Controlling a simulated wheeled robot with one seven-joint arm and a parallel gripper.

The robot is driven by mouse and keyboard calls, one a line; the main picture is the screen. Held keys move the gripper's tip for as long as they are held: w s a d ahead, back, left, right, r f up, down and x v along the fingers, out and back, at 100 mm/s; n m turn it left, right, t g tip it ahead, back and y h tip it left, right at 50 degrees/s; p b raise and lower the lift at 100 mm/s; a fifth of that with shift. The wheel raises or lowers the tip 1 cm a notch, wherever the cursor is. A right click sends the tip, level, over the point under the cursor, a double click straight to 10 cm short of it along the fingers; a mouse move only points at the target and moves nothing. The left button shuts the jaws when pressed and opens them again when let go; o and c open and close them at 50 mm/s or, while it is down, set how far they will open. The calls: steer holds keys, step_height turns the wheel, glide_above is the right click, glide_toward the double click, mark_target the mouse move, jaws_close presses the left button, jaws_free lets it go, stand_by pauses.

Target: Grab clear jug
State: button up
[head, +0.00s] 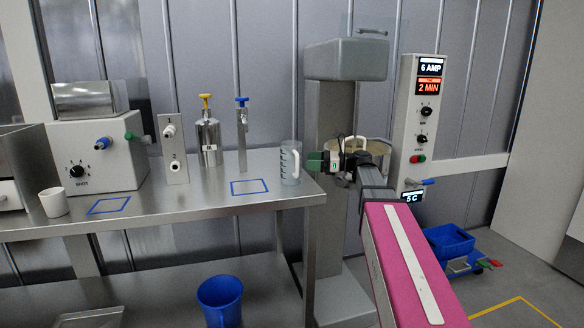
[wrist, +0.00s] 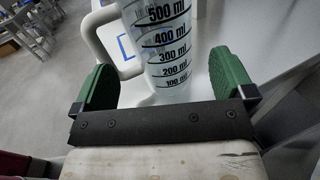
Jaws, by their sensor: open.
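The clear jug (head: 290,163) stands upright near the right end of the steel table, with a pale handle on its right side. In the wrist view the clear jug (wrist: 168,45) shows dark millilitre marks, and its white handle is at its left. My gripper (head: 318,161) is just right of the jug in the head view. In the wrist view my gripper (wrist: 165,85) is open, with one green finger on each side of the jug's lower part. I cannot tell whether either finger touches it.
A blue square outline (head: 249,187) marks the steel table (head: 215,195) left of the jug. A blue-topped dispenser (head: 242,130) and a yellow-topped canister (head: 208,135) stand farther left. A grey column machine (head: 335,120) rises behind my gripper. A blue cup (head: 220,300) is on the lower shelf.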

mark_target(293, 159)
steer(key=shift+w+a+r, duration=0.1)
steer(key=shift+w+a, duration=0.1)
steer(key=shift+a, duration=1.65)
steer(key=shift+w+a, duration=0.2)
steer(key=shift+a, duration=1.65)
steer(key=c, duration=0.9)
